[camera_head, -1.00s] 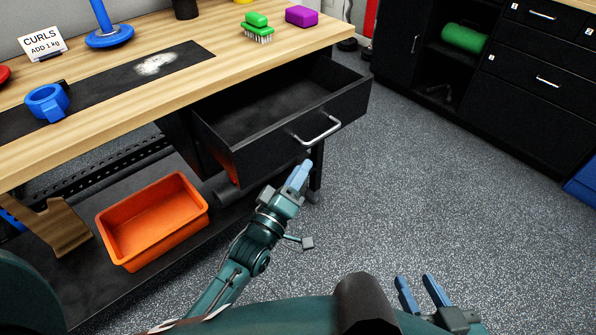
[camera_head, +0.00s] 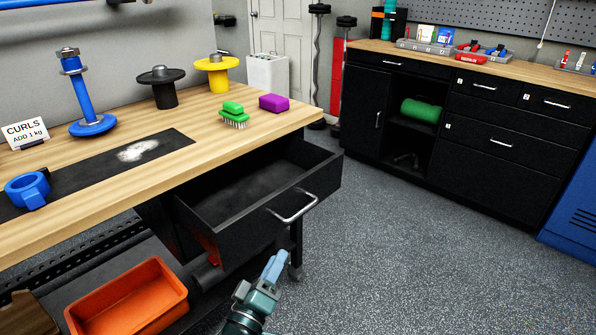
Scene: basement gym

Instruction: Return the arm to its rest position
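My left gripper (camera_head: 273,268) shows at the bottom centre of the head view, with its arm coming up from the bottom edge. Its blue fingers look close together, and nothing shows between them. It is in front of and below the handle (camera_head: 293,207) of the open black drawer (camera_head: 255,195), apart from it. The drawer's visible inside looks empty. My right gripper is out of view.
The wooden workbench (camera_head: 95,215) holds a green brush (camera_head: 233,114), a purple block (camera_head: 273,103), a blue clamp-like ring (camera_head: 27,190) and weights. An orange bin (camera_head: 128,300) sits on the lower shelf. The grey floor (camera_head: 400,250) to the right is clear.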

